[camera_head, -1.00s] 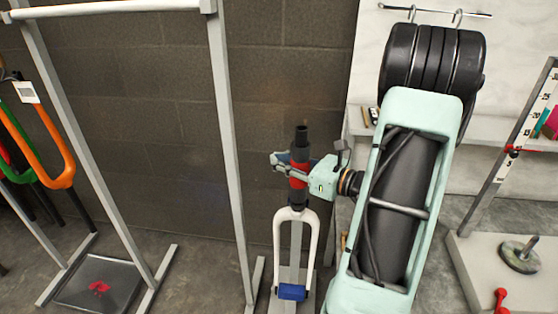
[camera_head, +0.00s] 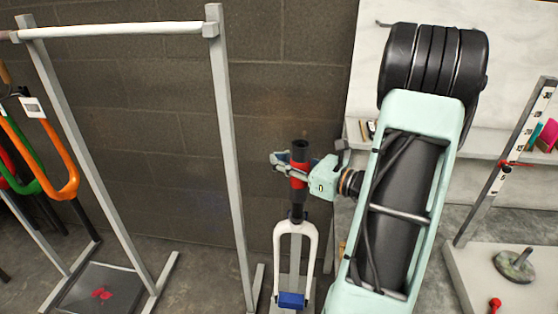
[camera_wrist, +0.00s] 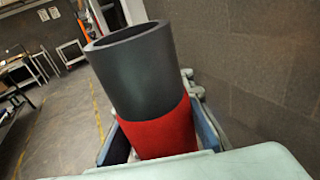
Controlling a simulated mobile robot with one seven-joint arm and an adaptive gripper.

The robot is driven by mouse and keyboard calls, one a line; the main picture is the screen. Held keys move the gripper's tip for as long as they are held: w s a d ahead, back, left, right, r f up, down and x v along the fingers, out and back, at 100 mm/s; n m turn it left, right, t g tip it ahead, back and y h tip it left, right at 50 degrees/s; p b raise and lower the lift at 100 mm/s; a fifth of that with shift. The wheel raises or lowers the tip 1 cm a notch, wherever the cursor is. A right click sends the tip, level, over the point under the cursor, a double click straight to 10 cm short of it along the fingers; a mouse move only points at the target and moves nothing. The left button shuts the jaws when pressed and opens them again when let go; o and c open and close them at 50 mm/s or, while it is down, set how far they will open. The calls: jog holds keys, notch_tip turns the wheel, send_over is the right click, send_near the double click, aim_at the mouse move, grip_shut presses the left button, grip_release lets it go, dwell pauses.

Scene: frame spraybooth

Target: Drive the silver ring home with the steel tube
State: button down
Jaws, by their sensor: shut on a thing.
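The steel tube (camera_head: 300,150) is dark grey with a red band around its middle. My gripper (camera_head: 298,170) is shut around the red band and holds the tube upright. In the wrist view the tube (camera_wrist: 135,75) shows its open upper end, with the blue-grey jaws on either side of the red part. The white fork (camera_head: 313,250) stands below, legs down, with its crown under the tube. The tube looks in line with the fork's stem; how far it covers the stem, I cannot tell. I cannot make out the silver ring near the crown.
A blue clamp (camera_head: 291,300) crosses the fork's legs low down. A grey metal frame (camera_head: 230,150) stands close on the left, with coloured forks (camera_head: 60,180) hanging beyond it. A block wall is behind. A pale base with a round weight (camera_head: 515,265) is at right.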

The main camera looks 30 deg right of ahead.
jog(key=shift+r, duration=0.4)
notch_tip(320, 180, up, 7)
jog(key=p, duration=0.5)
jog(key=shift+p, duration=0.35)
dwell(0.6)
notch_tip(320, 180, up, 7)
jog(key=p, duration=0.5)
dwell(1.0)
jog(key=shift+p, duration=0.3)
notch_tip(320, 180, up, 4)
jog(key=p, duration=0.3)
dwell(0.5)
jog(key=shift+s, duration=0.1)
dwell(0.4)
jog(key=s+a, duration=0.4)
jog(key=s, duration=0.2)
jog(key=shift+a, duration=0.4)
dwell(0.5)
